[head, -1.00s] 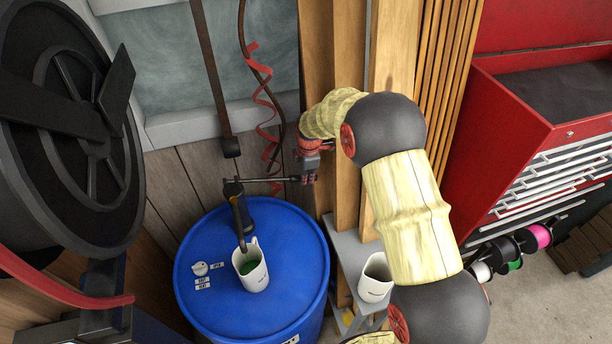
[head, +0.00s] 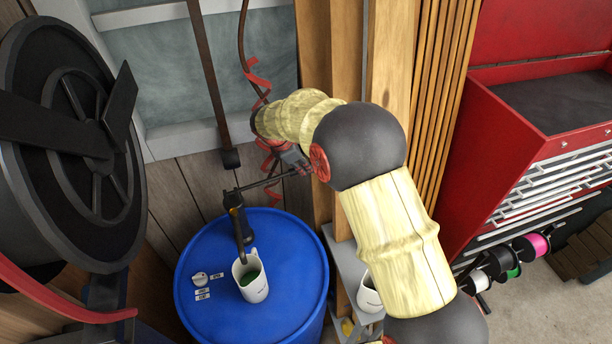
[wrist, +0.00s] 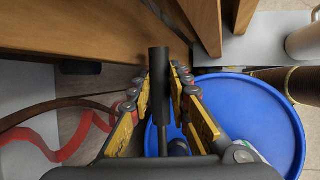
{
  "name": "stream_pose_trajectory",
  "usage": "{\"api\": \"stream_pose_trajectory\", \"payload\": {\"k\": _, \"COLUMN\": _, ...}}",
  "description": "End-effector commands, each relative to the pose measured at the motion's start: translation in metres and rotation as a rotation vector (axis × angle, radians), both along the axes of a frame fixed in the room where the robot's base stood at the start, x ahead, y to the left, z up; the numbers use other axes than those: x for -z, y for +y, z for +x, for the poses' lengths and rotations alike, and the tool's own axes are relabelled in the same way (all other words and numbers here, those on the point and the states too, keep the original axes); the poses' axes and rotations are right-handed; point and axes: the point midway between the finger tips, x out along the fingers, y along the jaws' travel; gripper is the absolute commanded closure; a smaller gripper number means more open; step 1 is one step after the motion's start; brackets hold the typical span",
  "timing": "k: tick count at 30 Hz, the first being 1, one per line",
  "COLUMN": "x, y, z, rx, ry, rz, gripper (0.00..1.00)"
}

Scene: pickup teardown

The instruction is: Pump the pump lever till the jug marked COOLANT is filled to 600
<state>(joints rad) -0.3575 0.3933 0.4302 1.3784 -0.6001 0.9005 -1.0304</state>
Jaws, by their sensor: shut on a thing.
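The dark pump (head: 235,212) stands on the blue drum (head: 300,240). Its spout points down into a white jug (head: 256,289) standing on the drum lid. Green liquid shows inside that jug; its marking and fill level are too small to read. The pump lever (head: 262,184) slopes up to the right from the pump head. My gripper (head: 297,163) is shut on the lever's outer end. In the wrist view, the lever's black grip (wrist: 160,72) lies between my yellow-padded fingers (wrist: 162,92). The jug is mostly hidden in the wrist view.
Another white jug (head: 368,298) stands on a grey stand (head: 347,262) right of the drum, partly hidden by my arm. Wooden posts (head: 343,120) and a red hose (head: 258,82) are close to my gripper.

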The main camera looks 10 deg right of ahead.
Motion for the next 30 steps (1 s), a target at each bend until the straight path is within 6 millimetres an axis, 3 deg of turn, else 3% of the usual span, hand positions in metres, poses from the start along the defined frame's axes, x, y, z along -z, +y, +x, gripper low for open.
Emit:
{"api": "stream_pose_trajectory", "payload": {"k": 3, "x": -0.027, "y": 0.01, "z": 0.0, "rx": -0.006, "ry": -0.024, "rz": -0.088, "gripper": 1.0}}
{"api": "stream_pose_trajectory", "payload": {"k": 12, "x": -0.068, "y": 0.027, "z": -0.003, "rx": -0.004, "ry": -0.059, "rz": -0.262, "gripper": 1.0}}
{"api": "stream_pose_trajectory", "payload": {"k": 20, "x": -0.082, "y": 0.034, "z": -0.005, "rx": -0.002, "ry": -0.071, "rz": -0.328, "gripper": 1.0}}
{"api": "stream_pose_trajectory", "payload": {"k": 30, "x": -0.084, "y": 0.035, "z": -0.005, "rx": -0.002, "ry": -0.074, "rz": -0.338, "gripper": 1.0}}
